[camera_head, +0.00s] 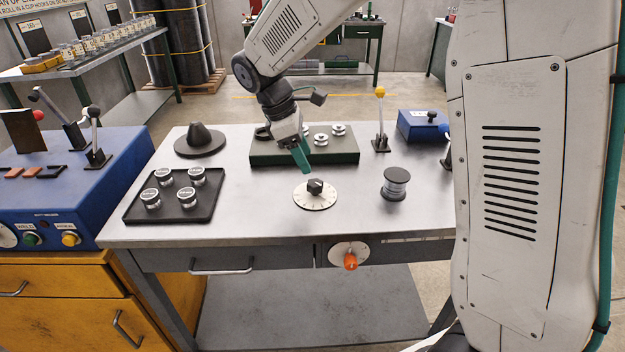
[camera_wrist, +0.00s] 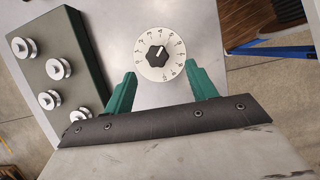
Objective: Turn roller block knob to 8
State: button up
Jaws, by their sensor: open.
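A black knob (camera_wrist: 157,56) sits at the centre of a round white dial (camera_wrist: 141,68) with numerals around its rim. A light pointer mark on the knob points to the upper right in the wrist view; the numeral it meets is too small to read surely. In the head view the knob (camera_head: 315,186) and dial (camera_head: 314,203) lie on the grey table, in front of the green roller block (camera_head: 342,154). My gripper (camera_wrist: 162,80) is open and empty, its teal fingers spread just short of the dial. In the head view my gripper (camera_head: 302,158) hangs above and behind the knob.
Rollers stand on the green block (camera_wrist: 50,90), left of my gripper. A black tray (camera_head: 135,213) of metal pucks is at left, a dark cone (camera_head: 199,139) behind it. A spool (camera_head: 395,184) and yellow-tipped lever (camera_head: 380,120) stand right. An orange knob (camera_head: 350,261) is on the table front.

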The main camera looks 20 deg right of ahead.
aim_at(314, 182)
jog(key=shift+n, duration=0.3)
jog(key=x, duration=0.5)
jog(key=w+x, duration=0.1)
jog(key=x, duration=0.2)
jog(key=shift+a+f, duration=0.3)
jog(key=shift+f, duration=0.1)
jog(key=c, duration=1)
